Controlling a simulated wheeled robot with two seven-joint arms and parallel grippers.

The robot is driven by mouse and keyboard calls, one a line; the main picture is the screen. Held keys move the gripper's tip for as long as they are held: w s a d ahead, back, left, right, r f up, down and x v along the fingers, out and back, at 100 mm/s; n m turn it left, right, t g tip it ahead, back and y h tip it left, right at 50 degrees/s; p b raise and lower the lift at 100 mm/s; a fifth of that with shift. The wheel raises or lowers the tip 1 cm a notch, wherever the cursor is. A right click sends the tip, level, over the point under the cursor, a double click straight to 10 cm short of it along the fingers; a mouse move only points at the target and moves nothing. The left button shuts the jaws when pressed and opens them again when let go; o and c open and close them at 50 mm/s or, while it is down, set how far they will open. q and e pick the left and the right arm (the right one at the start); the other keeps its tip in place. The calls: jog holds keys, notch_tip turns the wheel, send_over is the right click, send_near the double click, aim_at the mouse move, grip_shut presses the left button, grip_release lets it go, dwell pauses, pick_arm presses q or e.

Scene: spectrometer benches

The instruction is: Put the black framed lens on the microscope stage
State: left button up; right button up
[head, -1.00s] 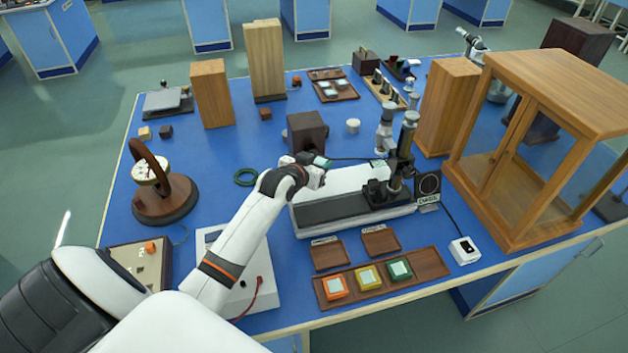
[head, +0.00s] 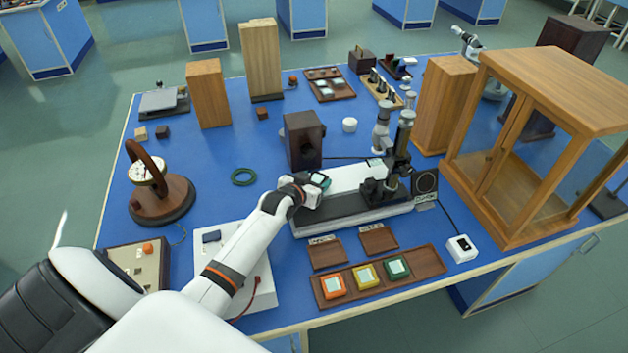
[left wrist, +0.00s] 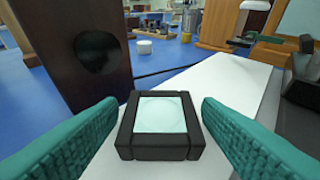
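The black framed lens (left wrist: 163,124) shows in the left wrist view as a square black frame with pale glass. It lies between the teal fingers of my left gripper (left wrist: 160,112), their tips at its two sides. The gripper appears shut on it. In the head view my left gripper (head: 318,184) is over the left part of the microscope's white base (head: 345,178), left of the stage. The microscope (head: 402,145) stands at the right end of this base, with its dark stage (head: 376,191) low beside the column. My right gripper is out of view.
A dark block with a round hole (head: 303,140) stands close behind the gripper. A tray (head: 432,262) with orange, yellow and green framed lenses lies in front. A wooden glass case (head: 545,110) stands at the right. Blue tabletop is free around the green ring (head: 243,176).

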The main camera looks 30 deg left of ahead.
pick_arm(q)
jog(key=shift+o, duration=0.5)
jog(key=shift+r, duration=0.15)
jog(key=shift+s, duration=0.1)
jog(key=v, duration=1.2)
